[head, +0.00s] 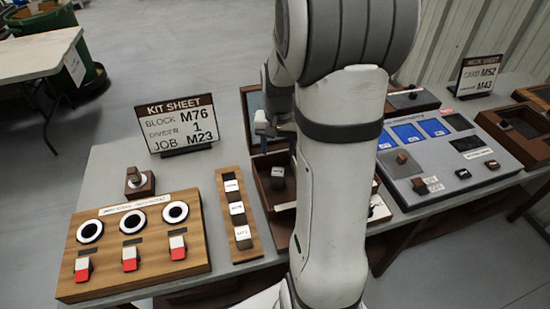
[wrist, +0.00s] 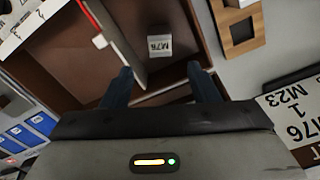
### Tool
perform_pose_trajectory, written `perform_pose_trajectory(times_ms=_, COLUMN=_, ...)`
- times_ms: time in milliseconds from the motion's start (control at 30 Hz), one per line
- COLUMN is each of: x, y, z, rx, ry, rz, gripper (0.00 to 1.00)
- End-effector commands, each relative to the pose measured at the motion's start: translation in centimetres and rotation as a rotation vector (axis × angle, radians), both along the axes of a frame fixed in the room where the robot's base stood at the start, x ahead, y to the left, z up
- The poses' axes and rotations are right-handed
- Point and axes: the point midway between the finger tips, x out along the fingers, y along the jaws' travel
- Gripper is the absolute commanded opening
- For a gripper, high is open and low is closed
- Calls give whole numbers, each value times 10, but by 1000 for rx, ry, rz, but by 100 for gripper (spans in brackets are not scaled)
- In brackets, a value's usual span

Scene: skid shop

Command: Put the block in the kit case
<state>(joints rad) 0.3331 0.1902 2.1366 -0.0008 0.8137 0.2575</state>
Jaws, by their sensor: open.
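The block (wrist: 159,45), a small cube labelled M76, sits in the open brown kit case (wrist: 60,60) in the wrist view. It also shows inside the case in the head view (head: 277,172). My gripper (wrist: 161,84) is open and empty, with a blue finger on each side and the block beyond the fingertips. In the head view my arm hides much of the case. A thin upright panel (wrist: 108,30) with a red edge stands inside the case, left of the block.
A wooden rack (head: 232,185) with labelled blocks stands left of the case. A kit sheet (head: 180,122) reads block M76, divider 1, job M23. A wooden switch panel (head: 155,270) is at front left. A grey console (head: 470,145) is to the right.

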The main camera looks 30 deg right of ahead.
Motion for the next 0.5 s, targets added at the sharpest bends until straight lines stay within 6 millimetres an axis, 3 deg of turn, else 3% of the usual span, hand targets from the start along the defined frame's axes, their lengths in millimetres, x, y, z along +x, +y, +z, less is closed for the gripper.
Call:
perform_pose_trajectory(times_ms=133, x=-5, y=8, z=14, rx=-4, ry=-12, rz=26, gripper=54)
perform_pose_trajectory(times_ms=233, x=-16, y=25, z=31, rx=-13, ry=-38, rz=87, gripper=54)
perform_pose_trajectory(times_ms=500, x=-78, y=87, z=80, rx=-46, ry=-144, rz=347, gripper=54)
